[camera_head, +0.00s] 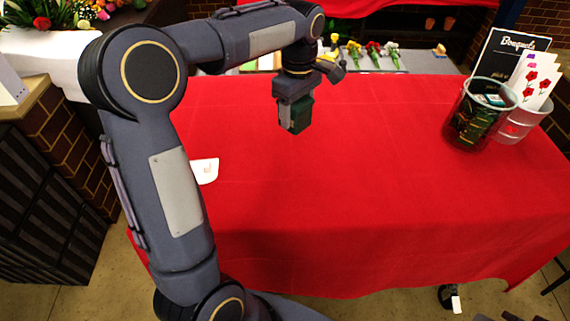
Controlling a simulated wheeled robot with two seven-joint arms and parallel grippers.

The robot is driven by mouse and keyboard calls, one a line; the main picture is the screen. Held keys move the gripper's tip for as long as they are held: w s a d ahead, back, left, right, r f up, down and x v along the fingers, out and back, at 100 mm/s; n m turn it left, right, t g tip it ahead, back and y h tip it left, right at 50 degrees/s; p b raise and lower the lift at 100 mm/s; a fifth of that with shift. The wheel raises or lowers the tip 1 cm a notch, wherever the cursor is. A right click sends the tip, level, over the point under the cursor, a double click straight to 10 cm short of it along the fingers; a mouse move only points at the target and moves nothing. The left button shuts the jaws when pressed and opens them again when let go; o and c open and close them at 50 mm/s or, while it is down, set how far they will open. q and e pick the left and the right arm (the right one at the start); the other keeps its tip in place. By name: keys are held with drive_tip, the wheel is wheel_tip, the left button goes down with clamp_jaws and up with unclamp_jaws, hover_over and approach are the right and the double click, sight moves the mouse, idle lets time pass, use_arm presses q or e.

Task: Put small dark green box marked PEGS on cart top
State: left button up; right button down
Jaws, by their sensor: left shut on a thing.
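My left gripper (292,112) hangs pointing down above the far middle part of the red-covered table. It is shut on a small dark green box (302,117), which appears to be held above the cloth. The fingers hide part of the box, and no PEGS marking can be read. I cannot make out the cart top for certain. A dark caster wheel (447,296) shows on the floor at the lower right, and what it belongs to is unclear. My right gripper is not in view.
The red table (370,190) is mostly clear. A white card (205,171) lies near my left arm. Several flowers (373,50) lie on a grey surface behind.

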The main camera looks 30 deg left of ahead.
use_arm(q)
drive_tip(key=s+f, duration=0.2)
drive_tip(key=s+d+f, duration=0.1)
drive_tip(key=s+f, duration=0.4)
drive_tip(key=s, duration=0.1)
drive_tip(key=shift+d+f, duration=0.2)
drive_tip(key=shift+f, duration=1.6)
drive_tip(key=shift+f, duration=0.1)
drive_tip(key=o, duration=1.1)
drive_tip(key=shift+o, duration=0.2)
wheel_tip(320, 180, up, 11)
drive_tip(key=s+d+f+m+t+h, duration=0.1)
drive_tip(key=s+d+m+t+h, duration=0.1)
drive_tip(key=s+m, duration=0.5)
drive_tip(key=s+d+f+m+t+h, duration=0.1)
drive_tip(key=s+d+f+m+t, duration=0.1)
drive_tip(key=s+m, duration=0.4)
drive_tip(key=s+t, duration=0.1)
drive_tip(key=s, duration=0.3)
drive_tip(key=shift+f+m+t+h, duration=0.2)
drive_tip(key=shift+m+t+h, duration=0.1)
drive_tip(key=shift+m+h, duration=0.1)
